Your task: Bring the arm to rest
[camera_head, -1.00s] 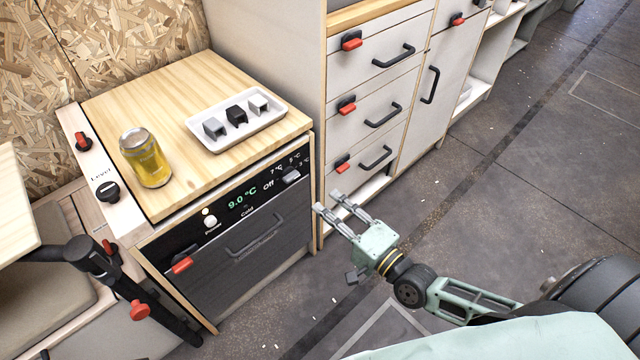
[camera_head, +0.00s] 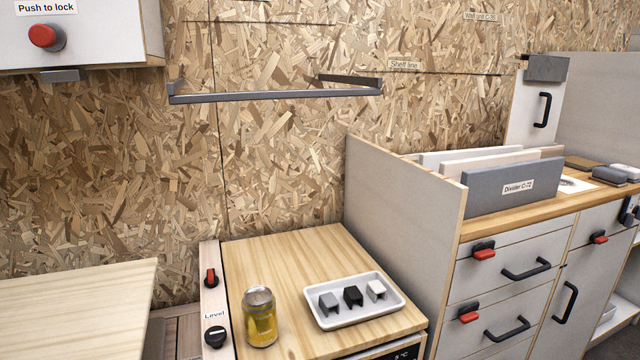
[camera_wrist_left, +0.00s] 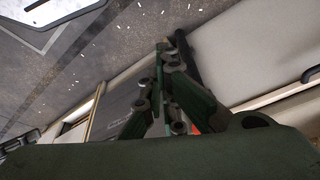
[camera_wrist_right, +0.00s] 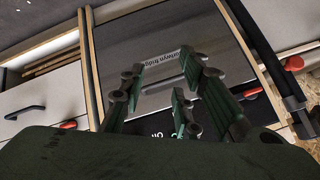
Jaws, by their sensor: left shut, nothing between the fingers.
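Neither of my grippers shows in the head view. In the left wrist view my left gripper (camera_wrist_left: 167,66) has its fingers together with nothing between them; a grey floor and pale cabinet fronts lie beyond it. In the right wrist view my right gripper (camera_wrist_right: 160,68) has its fingertips apart and nothing between them. The dark front of the fridge (camera_wrist_right: 155,45) is behind its fingers; I cannot tell the exact gap.
A yellow can (camera_head: 260,318) and a white tray (camera_head: 350,318) with small clips stand on the wooden top (camera_head: 290,255). A grey bar (camera_head: 275,96) is on the chipboard wall. Drawers with black handles (camera_head: 525,270) stand at right. Dark tubing (camera_wrist_right: 262,60) is near my right gripper.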

